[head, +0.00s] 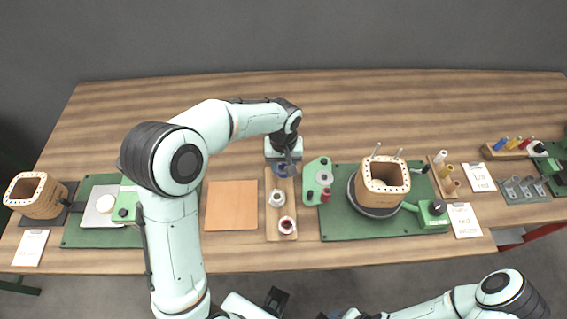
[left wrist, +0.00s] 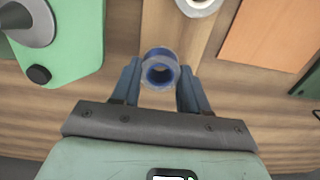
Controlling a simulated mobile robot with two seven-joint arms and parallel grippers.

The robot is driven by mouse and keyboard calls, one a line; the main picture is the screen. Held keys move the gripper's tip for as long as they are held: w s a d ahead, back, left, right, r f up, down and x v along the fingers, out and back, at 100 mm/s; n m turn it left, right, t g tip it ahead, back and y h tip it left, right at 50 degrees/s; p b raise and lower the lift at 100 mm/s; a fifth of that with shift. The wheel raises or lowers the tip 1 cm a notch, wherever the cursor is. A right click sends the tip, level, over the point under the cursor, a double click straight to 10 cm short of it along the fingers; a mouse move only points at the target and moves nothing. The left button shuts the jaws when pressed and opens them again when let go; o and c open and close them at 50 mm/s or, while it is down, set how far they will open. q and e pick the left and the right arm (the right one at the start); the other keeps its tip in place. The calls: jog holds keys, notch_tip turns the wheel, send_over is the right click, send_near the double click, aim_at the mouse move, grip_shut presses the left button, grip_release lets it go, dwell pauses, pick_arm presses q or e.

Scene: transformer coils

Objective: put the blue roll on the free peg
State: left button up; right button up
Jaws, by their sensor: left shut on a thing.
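The blue roll (left wrist: 160,68) is a short ring with a dark hollow core. In the left wrist view it sits between the fingers of my left gripper (left wrist: 160,88), which is shut on it. In the head view my left gripper (head: 283,160) is over the far end of a narrow wooden board (head: 270,212); the roll (head: 280,170) is partly hidden under it. I cannot tell whether the roll is clear of the board. My right gripper is not in view.
A white roll (head: 277,198) and a red-cored roll (head: 287,226) stand on the narrow board. A green device (head: 318,180) stands to its right, an orange-brown plate (head: 232,206) to its left. The table's back is clear.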

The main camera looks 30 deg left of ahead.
pick_arm(q)
jog(key=shift+f, duration=0.4)
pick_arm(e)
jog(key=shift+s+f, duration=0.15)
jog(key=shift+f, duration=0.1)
pick_arm(q)
jog(key=shift+f+b, duration=0.25)
jog(key=shift+b, duration=0.15)
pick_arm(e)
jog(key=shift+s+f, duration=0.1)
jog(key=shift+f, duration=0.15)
pick_arm(q)
jog(key=o, duration=1.5)
jog(key=shift+d+r+p, duration=0.1)
jog(key=shift+r+p, duration=0.6)
jog(key=shift+r, duration=0.4)
jog(key=shift+r+p, duration=0.85)
jog(key=shift+r, duration=0.6)
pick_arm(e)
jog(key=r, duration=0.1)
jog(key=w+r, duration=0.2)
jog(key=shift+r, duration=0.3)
